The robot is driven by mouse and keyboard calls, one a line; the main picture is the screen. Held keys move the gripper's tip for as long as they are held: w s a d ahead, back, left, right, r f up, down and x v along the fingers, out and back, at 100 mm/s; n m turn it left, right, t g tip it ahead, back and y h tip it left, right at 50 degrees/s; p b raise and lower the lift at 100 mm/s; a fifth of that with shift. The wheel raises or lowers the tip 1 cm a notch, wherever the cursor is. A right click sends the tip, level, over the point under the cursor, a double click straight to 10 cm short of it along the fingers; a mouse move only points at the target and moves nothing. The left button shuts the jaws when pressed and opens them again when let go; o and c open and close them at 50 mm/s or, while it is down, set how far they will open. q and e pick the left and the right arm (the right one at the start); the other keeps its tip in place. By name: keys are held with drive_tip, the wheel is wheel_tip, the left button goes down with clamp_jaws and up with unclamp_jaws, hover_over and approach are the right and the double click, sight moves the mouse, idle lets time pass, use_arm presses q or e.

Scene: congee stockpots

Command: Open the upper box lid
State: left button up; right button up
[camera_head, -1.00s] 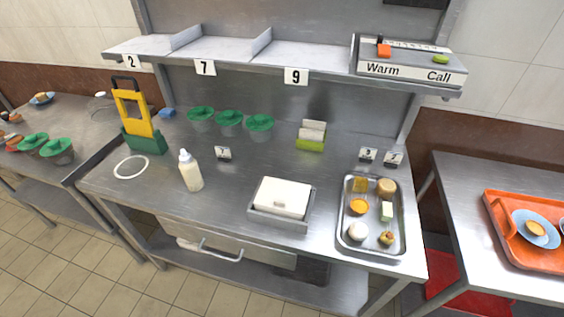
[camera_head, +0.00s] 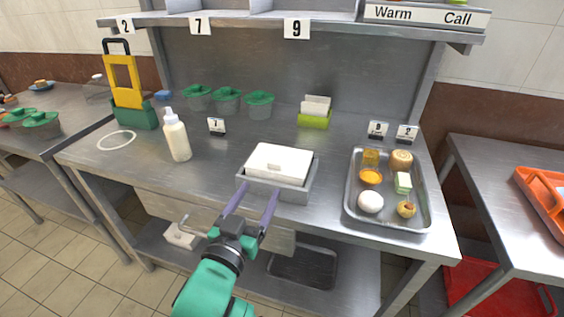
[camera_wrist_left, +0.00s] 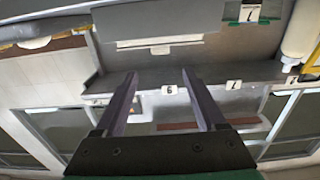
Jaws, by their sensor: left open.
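A grey box with a white lid (camera_head: 281,160) sits near the front edge of the middle table in the head view. The lid lies flat on the box and looks closed. My left gripper (camera_head: 254,200) is open and empty. Its two purple fingers point up toward the front of the box, and in the picture their tips lie by its front wall. I cannot tell whether they touch it. In the left wrist view the open fingers (camera_wrist_left: 158,75) frame an upside-down scene, with a large grey shape beyond them that may be the box. My right gripper is not seen.
A metal tray (camera_head: 350,213) with several food pieces stands right of the box. A cream bottle (camera_head: 177,138) stands to the left, with green-lidded containers (camera_head: 227,98) behind. A green holder with white cards (camera_head: 314,115) stands behind the box. A shelf (camera_head: 330,27) hangs above.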

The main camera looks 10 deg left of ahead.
sight(278, 162)
use_arm(q)
drive_tip(key=w, duration=1.4)
drive_tip(key=shift+w+d+f, duration=0.1)
drive_tip(key=shift+w+d, duration=0.05)
drive_tip(key=shift+d, duration=0.25)
clamp_jaws()
idle(0.4)
